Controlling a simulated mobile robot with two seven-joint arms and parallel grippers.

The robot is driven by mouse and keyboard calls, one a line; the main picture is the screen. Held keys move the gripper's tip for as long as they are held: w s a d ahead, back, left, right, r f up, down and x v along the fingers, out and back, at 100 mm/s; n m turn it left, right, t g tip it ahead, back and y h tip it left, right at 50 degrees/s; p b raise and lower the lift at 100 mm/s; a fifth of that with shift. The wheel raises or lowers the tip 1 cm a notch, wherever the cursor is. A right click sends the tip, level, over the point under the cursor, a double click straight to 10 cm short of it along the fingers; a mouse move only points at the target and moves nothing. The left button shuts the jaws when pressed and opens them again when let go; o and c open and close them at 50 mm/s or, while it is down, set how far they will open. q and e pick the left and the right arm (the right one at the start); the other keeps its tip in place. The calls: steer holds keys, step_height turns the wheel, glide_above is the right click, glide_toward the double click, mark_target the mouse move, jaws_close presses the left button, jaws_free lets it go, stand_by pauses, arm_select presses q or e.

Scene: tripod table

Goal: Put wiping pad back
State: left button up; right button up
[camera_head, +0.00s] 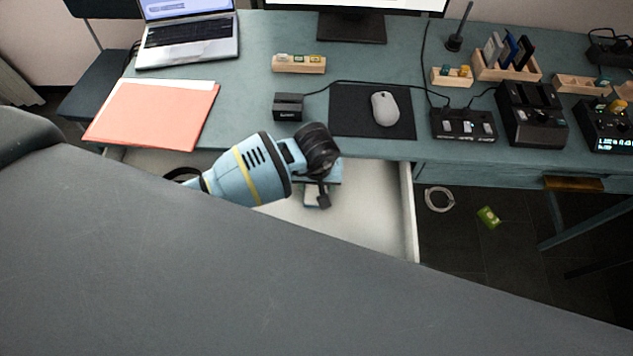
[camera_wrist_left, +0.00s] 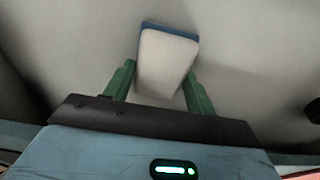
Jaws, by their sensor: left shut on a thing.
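The wiping pad (camera_wrist_left: 166,62) is a white block with a blue layer along its far edge in the left wrist view. It sits between the two green fingers of my left gripper (camera_wrist_left: 160,88), which is shut on it. In the head view my left gripper (camera_head: 321,196) points down over the open drawer (camera_head: 370,215), and a small part of the pad (camera_head: 310,198) shows beside the fingers. The drawer has a pale, bare interior. How far the pad is above the drawer floor is hard to tell. My right gripper is not in view.
The desk (camera_head: 260,50) above the drawer bears a laptop (camera_head: 188,40), a salmon folder (camera_head: 152,112), a small black box (camera_head: 288,106), a mouse (camera_head: 385,108) on a dark mat, and several devices at right. A green item (camera_head: 488,217) lies on the floor.

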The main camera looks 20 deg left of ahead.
mark_target(316, 191)
arm_select(q)
steer(key=shift+f, duration=0.1)
steer(key=o, duration=1.3)
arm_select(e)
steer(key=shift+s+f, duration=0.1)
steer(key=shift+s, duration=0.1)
arm_select(q)
steer(key=shift+r, duration=0.2)
steer(key=shift+s+d+r+p, duration=0.1)
steer(key=shift+s+r+p, duration=0.15)
steer(key=shift+r, duration=1.7)
steer(key=shift+s+d+r+p, duration=0.1)
steer(key=shift+s+r+p, duration=0.1)
steer(key=shift+r, duration=1.8)
steer(key=shift+s+r+p, duration=0.25)
steer(key=shift+r, duration=1.7)
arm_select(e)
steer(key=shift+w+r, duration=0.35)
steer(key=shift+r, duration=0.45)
